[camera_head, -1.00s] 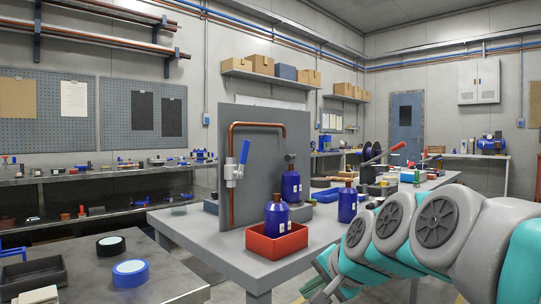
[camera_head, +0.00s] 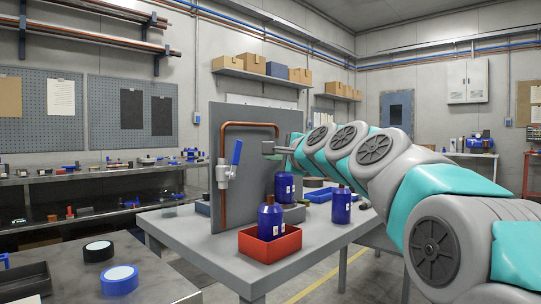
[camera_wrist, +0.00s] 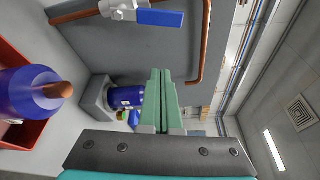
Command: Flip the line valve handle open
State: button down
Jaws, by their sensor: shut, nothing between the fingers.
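The line valve has a blue lever handle (camera_head: 236,152) pointing up, slightly tilted, on a silver valve body (camera_head: 224,174). It sits on a copper pipe (camera_head: 250,125) fixed to an upright grey panel (camera_head: 260,165). In the wrist view the blue handle (camera_wrist: 160,18) lies at the top, beyond my fingertips and apart from them. My gripper (camera_head: 266,147) is in front of the panel, right of the handle, at about its height. In the wrist view my gripper's green fingers (camera_wrist: 165,75) are shut together with nothing between them.
A red bin (camera_head: 270,245) with a blue bottle (camera_head: 271,217) stands on the grey table (camera_head: 200,228) below my gripper. Another blue bottle (camera_head: 341,206) stands to the right. The space left of the valve is clear. Tape rolls (camera_head: 119,280) lie on the front-left bench.

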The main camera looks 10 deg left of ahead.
aim_at(235, 160)
jog(key=w+a+p, duration=0.1)
jog(key=w+a, duration=0.2)
jog(key=a, duration=0.3)
jog(key=shift+a, duration=0.35)
jog(key=shift+r, duration=0.1)
dwell(0.4)
jog(key=shift+s+a+r+n+t+y+b, duration=0.2)
jog(key=shift+s+a+n+t+b, duration=0.1)
jog(key=shift+n+b, duration=0.45)
jog(key=shift+s+a+r+n+t+y+b, duration=0.1)
jog(key=shift+s+a+r+n+t+b, duration=0.15)
jog(key=shift+n+b, duration=0.5)
jog(key=shift+d, duration=0.1)
